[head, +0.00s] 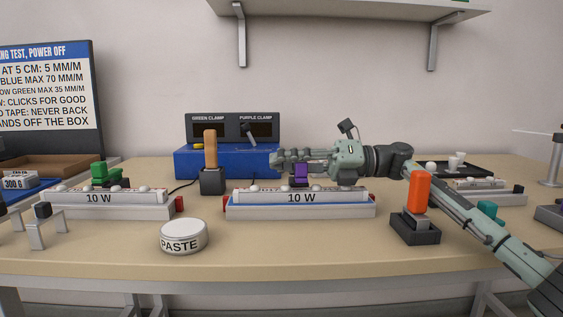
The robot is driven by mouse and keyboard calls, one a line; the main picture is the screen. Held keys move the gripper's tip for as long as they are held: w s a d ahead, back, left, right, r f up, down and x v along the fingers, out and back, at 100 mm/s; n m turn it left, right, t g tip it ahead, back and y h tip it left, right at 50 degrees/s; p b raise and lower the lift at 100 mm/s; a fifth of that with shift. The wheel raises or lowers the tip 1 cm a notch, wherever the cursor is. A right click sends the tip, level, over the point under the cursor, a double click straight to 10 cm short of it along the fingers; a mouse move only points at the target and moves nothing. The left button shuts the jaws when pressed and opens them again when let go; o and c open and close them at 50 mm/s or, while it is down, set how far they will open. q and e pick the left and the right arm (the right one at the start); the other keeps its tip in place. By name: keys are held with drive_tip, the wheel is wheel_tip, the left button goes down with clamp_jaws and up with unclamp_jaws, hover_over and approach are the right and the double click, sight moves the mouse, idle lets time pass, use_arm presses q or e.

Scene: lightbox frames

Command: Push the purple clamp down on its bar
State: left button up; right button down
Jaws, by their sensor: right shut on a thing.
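The purple clamp (301,173) stands upright at the middle of the 10 W bar (300,199), which is white with a blue lower edge and red ends. My right gripper (284,160) reaches in from the right, level above the bar. It is shut on the purple clamp, whose lower part shows below the fingers. The clamp's far side and its exact contact with the bar are hidden. My left gripper is not in view.
A blue box (225,162) with a dark display labelled green clamp and purple clamp stands behind. A second 10 W bar (100,204) with a green clamp (108,172) lies left. A paste tin (184,236), a wooden-handled tool (210,150) and an orange-handled tool (418,190) stand nearby.

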drive_tip(key=shift+s+a+f+g, duration=0.2)
drive_tip(key=shift+s+f+g, duration=0.05)
drive_tip(key=shift+s+g, duration=0.15)
drive_tip(key=c, duration=1.4)
unclamp_jaws()
drive_tip(key=shift+s, duration=0.1)
drive_tip(key=shift+o, duration=0.2)
drive_tip(key=shift+f, duration=0.1)
wheel_tip(320, 180, up, 11)
drive_tip(key=shift+w+d, duration=0.2)
